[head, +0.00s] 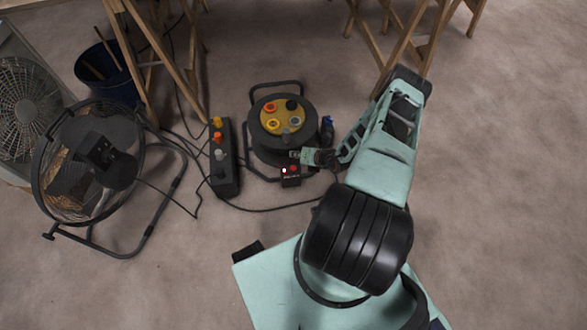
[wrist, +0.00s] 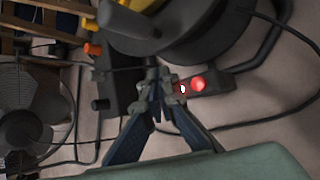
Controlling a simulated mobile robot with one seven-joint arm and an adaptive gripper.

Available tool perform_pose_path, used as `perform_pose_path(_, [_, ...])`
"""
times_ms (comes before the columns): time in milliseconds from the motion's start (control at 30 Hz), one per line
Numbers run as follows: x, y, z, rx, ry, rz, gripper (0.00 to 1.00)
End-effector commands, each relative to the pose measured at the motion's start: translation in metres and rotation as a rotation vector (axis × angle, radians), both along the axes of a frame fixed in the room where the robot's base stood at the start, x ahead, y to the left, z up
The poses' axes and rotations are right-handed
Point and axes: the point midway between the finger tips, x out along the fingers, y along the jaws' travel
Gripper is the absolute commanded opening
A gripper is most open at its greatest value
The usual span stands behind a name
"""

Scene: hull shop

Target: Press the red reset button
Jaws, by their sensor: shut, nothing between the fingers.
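The red reset button (head: 293,168) sits on a small dark box (head: 291,181) at the front foot of the cable reel. A small white light or button is beside it on the left. In the wrist view the red button (wrist: 198,84) looks round and glossy, just right of my fingertips. My gripper (head: 295,155) is shut and empty, close to the box on its reel side. In the wrist view my gripper (wrist: 160,76) points toward the reel, its tips left of the white light. I cannot tell any contact with the button.
The cable reel (head: 266,143) stands behind my gripper, with a blue-topped bottle (head: 327,130) at its right. A dark socket strip (head: 225,180) with orange plugs lies left. A floor fan (head: 97,165) is further left. Cables cross the floor; trestles stand behind. Floor at right is clear.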

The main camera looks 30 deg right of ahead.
Motion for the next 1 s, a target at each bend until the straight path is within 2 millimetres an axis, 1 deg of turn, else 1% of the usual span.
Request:
perform_pose_path(33, [0.000, 0.000, -0.012, 0.001, 0.000, -0.001, 0.00])
perform_pose_path(300, [0.000, -0.001, -0.051, 0.000, -0.001, -0.001, 0.00])
perform_pose_path(433, [0.000, 0.000, -0.065, 0.000, 0.000, 0.000, 0.00])
perform_pose_path(600, [0.000, 0.000, -0.071, -0.001, 0.000, 0.001, 0.00])
perform_pose_path(1000, [0.000, 0.000, -0.070, 0.000, 0.000, 0.000, 0.00])
